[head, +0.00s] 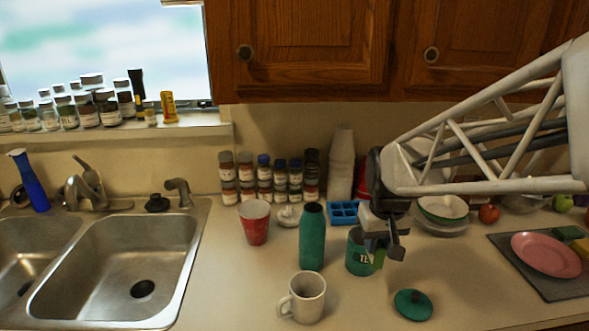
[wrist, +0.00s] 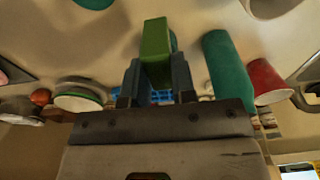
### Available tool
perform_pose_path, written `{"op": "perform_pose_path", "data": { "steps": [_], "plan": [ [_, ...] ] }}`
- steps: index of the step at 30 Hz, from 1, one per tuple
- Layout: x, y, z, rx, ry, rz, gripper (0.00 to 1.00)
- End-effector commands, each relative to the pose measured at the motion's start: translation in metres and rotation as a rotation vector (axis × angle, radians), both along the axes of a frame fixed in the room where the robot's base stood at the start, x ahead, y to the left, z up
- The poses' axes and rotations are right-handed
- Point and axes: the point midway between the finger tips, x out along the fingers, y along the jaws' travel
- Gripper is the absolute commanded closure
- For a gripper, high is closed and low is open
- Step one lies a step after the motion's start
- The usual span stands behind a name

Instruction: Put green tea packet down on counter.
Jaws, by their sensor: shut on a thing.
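The green tea packet (wrist: 155,45) is pinched between the fingers of my gripper (wrist: 156,80) in the wrist view. In the head view my gripper (head: 384,246) hangs over the counter (head: 250,295) at the right side of a teal tea canister (head: 357,262). A small part of the packet (head: 378,260) shows there below the fingers, overlapping the canister's right edge. I cannot tell whether it touches the canister or how high it is above the counter. The canister's teal lid (head: 413,304) lies apart on the counter, in front and to the right.
A teal bottle (head: 312,237), a white mug (head: 304,297) and a red cup (head: 254,222) stand left of the canister. A blue tray (head: 344,212) is behind. Stacked bowls (head: 443,210) and a pink plate (head: 545,254) are to the right. Bare counter lies around the lid.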

Motion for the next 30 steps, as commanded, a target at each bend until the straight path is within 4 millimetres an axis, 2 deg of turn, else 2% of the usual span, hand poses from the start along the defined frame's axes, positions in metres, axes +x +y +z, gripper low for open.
{"op": "perform_pose_path", "data": {
  "steps": [3, 18, 30],
  "plan": [
    [-0.025, 0.003, -0.004, 0.0, 0.005, -0.004, 1.0],
    [-0.124, 0.014, -0.033, -0.001, 0.032, -0.022, 1.0],
    [-0.192, 0.02, -0.062, -0.003, 0.05, -0.034, 1.0]
  ]
}}
